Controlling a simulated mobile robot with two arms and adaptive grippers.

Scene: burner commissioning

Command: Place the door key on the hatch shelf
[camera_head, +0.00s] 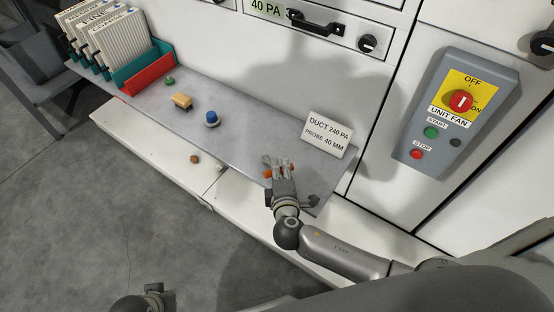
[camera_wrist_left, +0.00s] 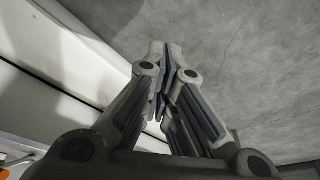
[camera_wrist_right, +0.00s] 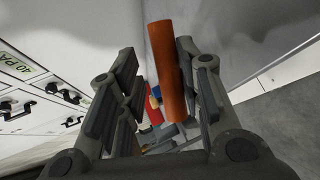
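An orange cylinder (camera_wrist_right: 165,65) stands out between the fingers of my right gripper (camera_wrist_right: 155,85) in the right wrist view. It lies close against the right finger, with a narrow gap to the left finger. In the head view my right gripper (camera_head: 277,163) is over the right end of the grey shelf (camera_head: 245,135), with orange parts (camera_head: 267,174) showing beside its fingers. I cannot tell whether this orange piece is the door key, nor whether it touches the shelf. My left gripper (camera_wrist_left: 165,75) is empty, its fingers together, above the floor.
On the shelf are a blue knob-like piece (camera_head: 212,119), a tan block (camera_head: 181,101), a small green piece (camera_head: 169,81) and a green-red rack (camera_head: 149,74) of binders. A duct sign (camera_head: 328,134) stands just beyond my right gripper. A fan switch box (camera_head: 456,110) is on the right.

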